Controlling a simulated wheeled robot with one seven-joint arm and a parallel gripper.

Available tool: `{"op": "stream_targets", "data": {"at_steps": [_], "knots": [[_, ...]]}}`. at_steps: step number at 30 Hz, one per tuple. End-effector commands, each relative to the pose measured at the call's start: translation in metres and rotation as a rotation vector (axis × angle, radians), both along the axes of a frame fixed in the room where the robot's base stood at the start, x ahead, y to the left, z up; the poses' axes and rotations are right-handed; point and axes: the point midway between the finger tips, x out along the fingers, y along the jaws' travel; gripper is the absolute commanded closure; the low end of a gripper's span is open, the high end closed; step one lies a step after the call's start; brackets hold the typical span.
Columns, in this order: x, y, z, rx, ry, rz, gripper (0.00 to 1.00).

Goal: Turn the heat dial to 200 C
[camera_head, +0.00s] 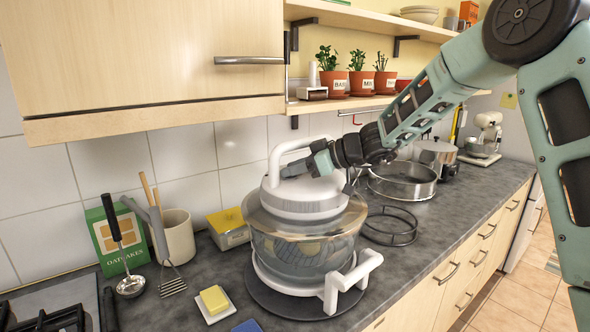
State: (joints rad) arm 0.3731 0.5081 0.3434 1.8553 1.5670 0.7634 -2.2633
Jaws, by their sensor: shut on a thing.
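The white lid (305,192) of a countertop oven sits on its clear glass bowl (305,245), which stands in a white stand (345,285) with a side handle. The lid's carrying handle (275,160) arches up at the left and back. My gripper (293,169) reaches in from the right, low over the top of the lid beside this handle. Its jaws are shut on a small part there, which appears to be the heat dial. The fingers hide the dial, so its pointer and any temperature marks cannot be read. A wire rack and food show dimly through the glass.
A round wire rack (390,226) and a metal ring (402,180) lie to the right of the oven. A yellow-lidded box (229,228), utensil crock (178,236), butter dish (214,302) and oatcakes box (118,240) stand left. A shelf with potted plants hangs above.

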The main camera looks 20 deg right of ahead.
Motion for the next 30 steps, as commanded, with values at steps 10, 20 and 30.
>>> {"op": "stream_targets", "data": {"at_steps": [10,20,30], "knots": [[-0.0003,0.0008,-0.0088,-0.007,-0.004,-0.090,0.89],[-0.0027,0.0031,-0.0099,-0.008,-0.003,-0.243,0.89],[-0.0048,0.0058,-0.0079,-0.007,0.001,-0.422,0.89]]}}
